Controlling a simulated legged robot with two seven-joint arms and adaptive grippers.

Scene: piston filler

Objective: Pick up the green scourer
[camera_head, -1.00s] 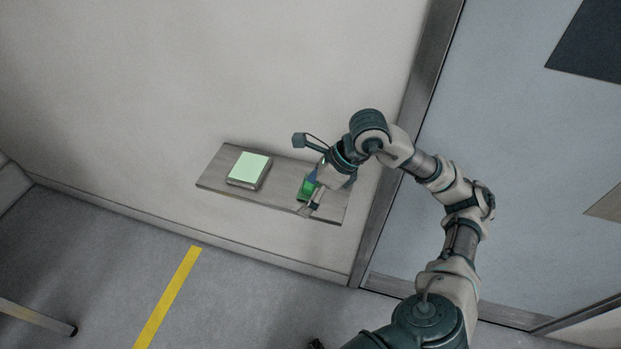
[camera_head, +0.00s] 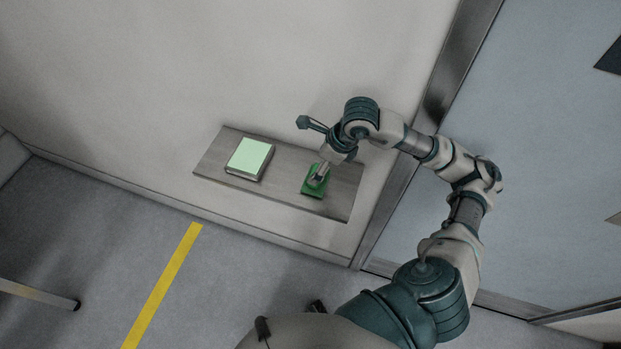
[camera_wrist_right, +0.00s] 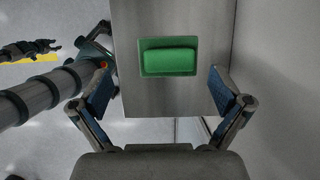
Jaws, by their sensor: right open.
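The green scourer (camera_wrist_right: 170,60) lies in a darker green shallow holder (camera_wrist_right: 143,70) on the grey shelf, in the right wrist view. In the head view the green holder (camera_head: 311,191) shows on the right half of the shelf, and my right gripper (camera_head: 319,176) is over it, hiding part of it. In the right wrist view my right gripper (camera_wrist_right: 160,90) is open and empty. Its two blue-padded fingers are wide apart, and the scourer is ahead, between their lines. A dark part that looks like my left gripper (camera_wrist_right: 30,48) shows small at the left edge; its jaws are unclear.
The narrow shelf (camera_head: 285,188) runs along the pale wall (camera_head: 250,60). A grey block with a pale green top (camera_head: 250,157) sits on its left half. A metal door frame (camera_head: 450,80) stands right of the shelf.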

